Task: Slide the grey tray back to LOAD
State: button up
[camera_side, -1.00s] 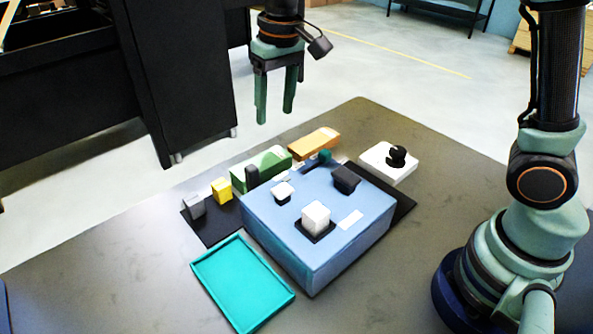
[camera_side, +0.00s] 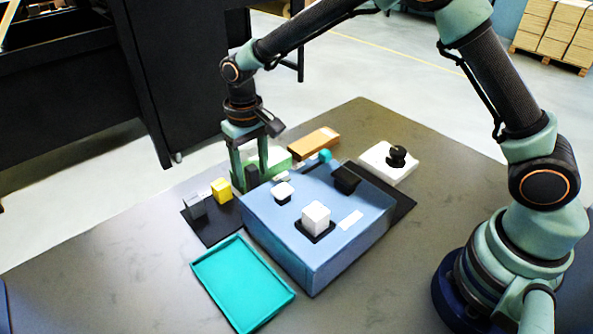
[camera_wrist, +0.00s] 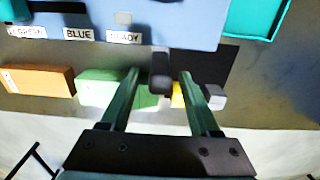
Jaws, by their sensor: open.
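A small dark upright post (camera_side: 252,175), which looks like a handle, stands at the far left edge of the blue box (camera_side: 340,245). I cannot tell what it is fixed to. My gripper (camera_side: 251,186) is open and lowered there, its fingers pointing down on either side of the post. In the wrist view the post (camera_wrist: 160,72) shows between the two fingertips (camera_wrist: 160,76), apparently not gripped. I cannot make out a clear grey tray or a LOAD label; the readable labels on the blue box (camera_wrist: 185,20) include BLUE and READY.
A teal tray (camera_side: 242,282) lies in front of the box. A grey block (camera_side: 195,207) and a yellow block (camera_side: 221,190) stand on a dark mat (camera_side: 215,230). Green (camera_side: 279,160) and orange (camera_side: 314,143) blocks lie behind; a white block with black knob (camera_side: 385,162) is at right.

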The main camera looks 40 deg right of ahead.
aim_at(253, 180)
jog(key=shift+f, duration=1.6)
grip_shut()
